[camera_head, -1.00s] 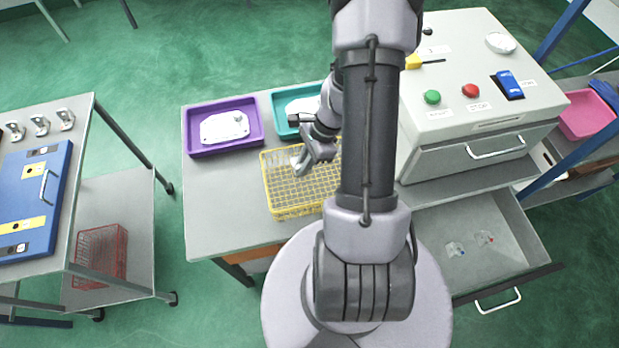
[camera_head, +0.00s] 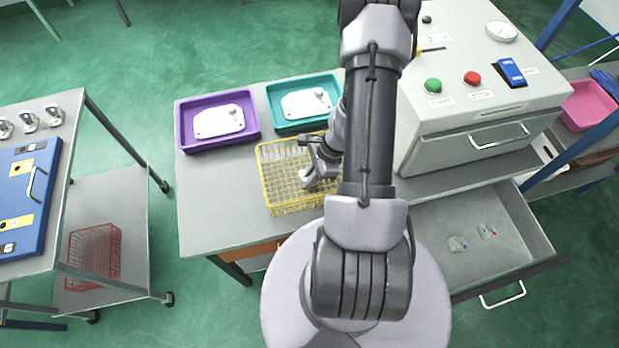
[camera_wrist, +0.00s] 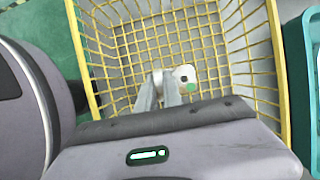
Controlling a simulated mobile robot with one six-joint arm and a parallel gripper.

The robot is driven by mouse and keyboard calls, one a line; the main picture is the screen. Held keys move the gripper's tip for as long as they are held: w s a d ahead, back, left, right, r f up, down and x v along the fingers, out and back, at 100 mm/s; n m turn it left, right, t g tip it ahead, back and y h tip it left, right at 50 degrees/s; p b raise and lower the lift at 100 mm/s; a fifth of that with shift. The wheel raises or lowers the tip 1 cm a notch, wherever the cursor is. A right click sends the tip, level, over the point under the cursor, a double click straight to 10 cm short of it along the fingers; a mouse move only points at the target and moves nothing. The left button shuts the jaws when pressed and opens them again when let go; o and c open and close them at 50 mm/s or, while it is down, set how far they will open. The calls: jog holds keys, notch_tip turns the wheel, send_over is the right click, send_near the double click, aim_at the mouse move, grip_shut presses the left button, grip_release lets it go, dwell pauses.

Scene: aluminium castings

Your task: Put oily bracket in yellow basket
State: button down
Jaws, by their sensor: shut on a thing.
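The yellow basket (camera_head: 285,208) is a wire basket on the grey table. It fills much of the wrist view, where its right rim (camera_wrist: 277,60) shows. My gripper (camera_head: 308,180) is over the basket in the head view, tilted down toward its inside. In the wrist view my gripper (camera_wrist: 168,92) is shut on a small pale metal bracket (camera_wrist: 183,73) with a round hole and a green spot. The bracket appears within the basket's walls. I cannot tell whether it touches the bottom mesh. Its lower part is hidden by the fingers.
A purple tray (camera_head: 186,130) and a teal tray (camera_head: 276,122), each with a pale plate, stand behind the basket. A grey machine (camera_head: 470,130) stands right, above an open drawer (camera_head: 440,275). A cart (camera_head: 110,190) stands left, with several brackets on top.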

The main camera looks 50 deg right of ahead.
jog(key=c, duration=1.5)
grip_release()
jog(key=p+v, duration=0.5)
jog(key=v, duration=0.7)
jog(key=shift+r, duration=0.2)
